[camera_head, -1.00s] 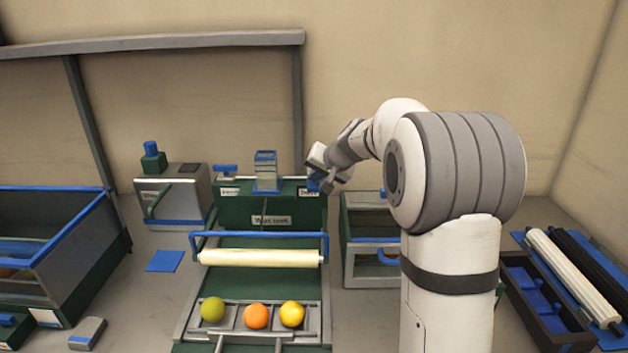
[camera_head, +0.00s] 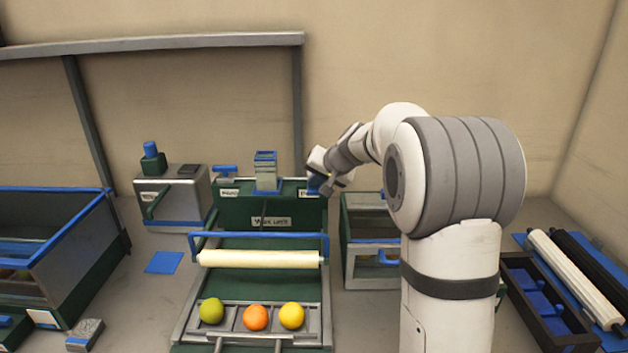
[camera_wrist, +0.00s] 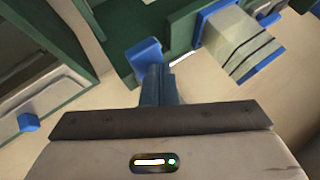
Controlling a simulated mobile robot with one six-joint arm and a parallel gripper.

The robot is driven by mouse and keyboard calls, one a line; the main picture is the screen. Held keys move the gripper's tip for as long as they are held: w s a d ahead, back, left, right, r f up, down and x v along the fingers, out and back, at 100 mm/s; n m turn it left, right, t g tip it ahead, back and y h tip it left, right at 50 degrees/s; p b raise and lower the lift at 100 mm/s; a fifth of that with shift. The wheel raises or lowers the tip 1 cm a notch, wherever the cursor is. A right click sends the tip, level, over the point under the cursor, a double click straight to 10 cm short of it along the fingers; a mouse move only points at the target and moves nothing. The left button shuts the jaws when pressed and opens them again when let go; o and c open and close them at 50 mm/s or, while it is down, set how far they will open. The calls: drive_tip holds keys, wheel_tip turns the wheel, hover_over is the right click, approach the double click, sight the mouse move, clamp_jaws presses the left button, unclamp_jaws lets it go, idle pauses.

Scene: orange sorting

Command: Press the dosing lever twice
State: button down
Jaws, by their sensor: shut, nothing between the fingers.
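The green panel (camera_head: 265,213) stands at the back of the bench. A blue lever (camera_head: 313,187) sits at its right end, above a small white label that my gripper partly covers. My gripper (camera_head: 326,186) is at this blue lever, its jaws shut and empty. In the wrist view the closed fingertips (camera_wrist: 157,72) are right beside or against the blue lever block (camera_wrist: 143,57); I cannot tell if they touch. A second blue T-shaped handle (camera_head: 225,169) stands at the panel's left end. The label wording is too blurred to tell which is the dosing lever.
A clear blue-rimmed hopper (camera_head: 265,172) rises mid-panel, left of my gripper. A roller (camera_head: 260,259) and a tray with a green fruit (camera_head: 211,311), an orange (camera_head: 255,317) and a yellow fruit (camera_head: 291,315) lie in front. A glass-fronted cabinet (camera_head: 352,268) stands right of the panel.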

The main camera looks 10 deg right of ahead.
drive_tip(key=shift+r, duration=0.1)
idle(0.3)
drive_tip(key=shift+r+p, duration=1.1)
drive_tip(key=shift+r, duration=0.65)
drive_tip(key=shift+r, duration=0.1)
wheel_tip(320, 180, up, 5)
drive_tip(key=p, duration=0.3)
drive_tip(key=s+f+n+g+h, duration=0.1)
drive_tip(key=s+f+g, duration=0.1)
drive_tip(key=s, duration=1.1)
drive_tip(key=s+f+n+g+h, duration=0.1)
drive_tip(key=s+f, duration=0.3)
drive_tip(key=s, duration=0.9)
drive_tip(key=s+f+n+g+h, duration=0.1)
drive_tip(key=s+f+n+g, duration=0.1)
drive_tip(key=s, duration=1.1)
drive_tip(key=shift+s+f+g+h, duration=0.3)
drive_tip(key=shift+s+f+h, duration=0.1)
drive_tip(key=shift+f, duration=0.4)
